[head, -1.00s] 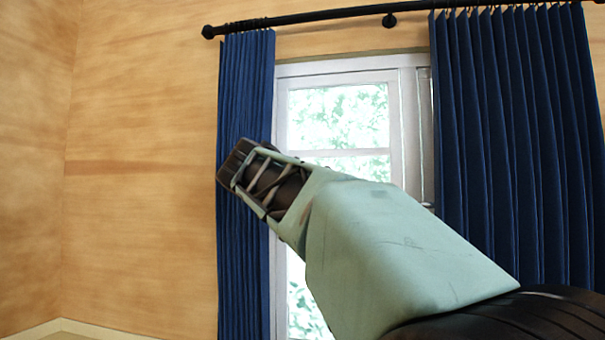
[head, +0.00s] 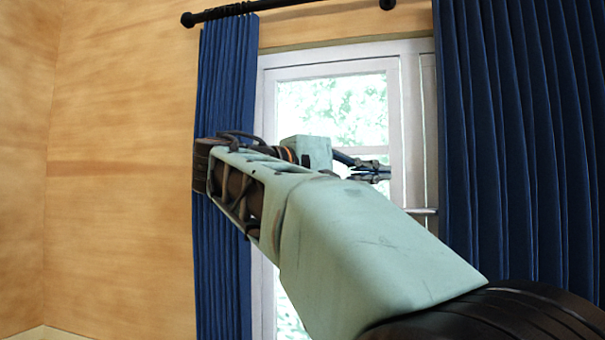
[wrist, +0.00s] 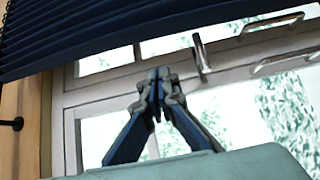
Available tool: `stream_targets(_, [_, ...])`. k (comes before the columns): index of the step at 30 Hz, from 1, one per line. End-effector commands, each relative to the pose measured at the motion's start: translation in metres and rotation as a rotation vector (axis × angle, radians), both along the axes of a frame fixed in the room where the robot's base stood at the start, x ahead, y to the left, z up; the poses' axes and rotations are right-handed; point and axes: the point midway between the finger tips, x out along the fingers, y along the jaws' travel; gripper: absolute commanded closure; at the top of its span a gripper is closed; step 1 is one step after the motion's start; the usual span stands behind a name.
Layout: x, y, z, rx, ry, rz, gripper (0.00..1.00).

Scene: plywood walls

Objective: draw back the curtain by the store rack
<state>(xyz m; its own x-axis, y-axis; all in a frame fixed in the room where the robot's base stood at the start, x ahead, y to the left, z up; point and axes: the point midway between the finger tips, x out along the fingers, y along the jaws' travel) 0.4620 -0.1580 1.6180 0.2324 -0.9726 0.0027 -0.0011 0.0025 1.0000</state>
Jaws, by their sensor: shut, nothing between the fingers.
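Two dark blue pleated curtains hang from a black rod (head: 285,5). The left curtain (head: 225,100) is bunched narrowly at the left side of the window. The wider right curtain (head: 515,130) hangs at the window's right side. My gripper (head: 385,172) is shut and empty in front of the window pane, between the curtains and left of the right curtain's edge. In the wrist view my gripper (wrist: 157,88) shows its fingertips together, with a blue curtain (wrist: 90,35) across the top, apart from them. No store rack is in view.
The white-framed window (head: 410,130) stands between the curtains, with metal handles (wrist: 200,55) on its frame in the wrist view. A plywood wall (head: 120,150) fills the left. A rod bracket (wrist: 14,123) shows at the wrist view's left.

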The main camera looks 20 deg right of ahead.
Motion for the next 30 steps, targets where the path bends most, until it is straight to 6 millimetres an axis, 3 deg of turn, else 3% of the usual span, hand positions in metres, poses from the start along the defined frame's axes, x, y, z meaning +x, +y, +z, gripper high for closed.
stream_targets(11, [0.018,-0.079,0.002,0.001,0.002,-0.003,1.0])
stream_targets(15, [0.007,-0.098,0.001,0.003,0.001,-0.001,1.0])
stream_targets(21, [-0.001,-0.112,0.0,0.002,0.0,0.0,1.0])
stream_targets(30, [-0.002,-0.114,0.0,0.002,0.0,0.001,1.0])
